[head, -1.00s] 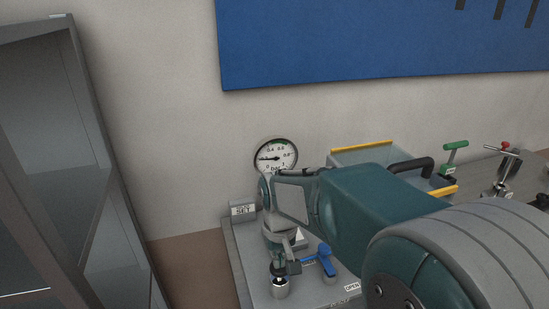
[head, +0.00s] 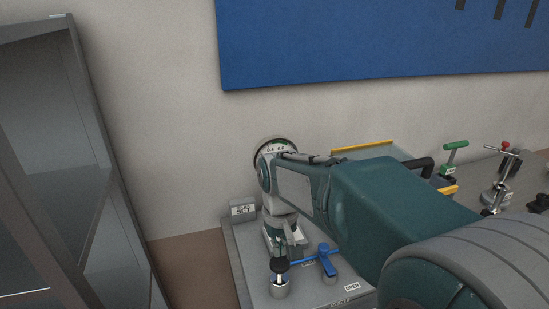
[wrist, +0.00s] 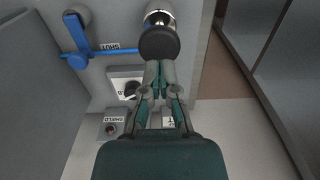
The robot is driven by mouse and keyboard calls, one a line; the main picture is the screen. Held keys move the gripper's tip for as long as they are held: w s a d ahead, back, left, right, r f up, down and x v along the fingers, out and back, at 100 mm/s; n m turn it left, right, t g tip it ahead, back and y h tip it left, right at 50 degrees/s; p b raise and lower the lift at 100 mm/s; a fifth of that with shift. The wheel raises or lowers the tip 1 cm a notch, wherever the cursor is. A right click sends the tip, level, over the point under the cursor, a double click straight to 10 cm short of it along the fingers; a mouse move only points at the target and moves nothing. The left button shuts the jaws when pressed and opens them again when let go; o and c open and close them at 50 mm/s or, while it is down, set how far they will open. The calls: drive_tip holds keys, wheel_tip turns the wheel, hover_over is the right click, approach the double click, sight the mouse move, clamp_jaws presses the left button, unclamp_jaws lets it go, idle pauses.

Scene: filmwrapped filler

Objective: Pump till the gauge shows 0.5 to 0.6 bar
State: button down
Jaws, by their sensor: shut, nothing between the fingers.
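The pressure gauge (head: 273,143) is a round white dial on the wall side in the head view. My arm covers its lower part; the 0.4 and 0.6 marks show, but I cannot see the needle. The pump's round black knob (head: 279,266) stands on a bright metal collar at the panel's front. It also shows in the wrist view (wrist: 160,43). My gripper (head: 292,243) is shut and empty, above and just behind the knob. In the wrist view its fingertips (wrist: 160,66) are at the knob's edge; I cannot tell whether they touch.
A blue valve lever (head: 327,262) sits right of the knob; in the wrist view its handle points at a SHUT label (wrist: 118,47). An OPEN label (head: 352,286) lies nearer. A bin with yellow edges (head: 363,149) and a green-handled valve (head: 455,146) stand to the right. A grey cabinet (head: 95,180) stands left.

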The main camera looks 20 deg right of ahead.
sight(279, 262)
idle(1.7)
drive_tip(key=shift+f, duration=0.1)
drive_tip(key=shift+f, duration=2.55)
drive_tip(key=shift+r, duration=2.65)
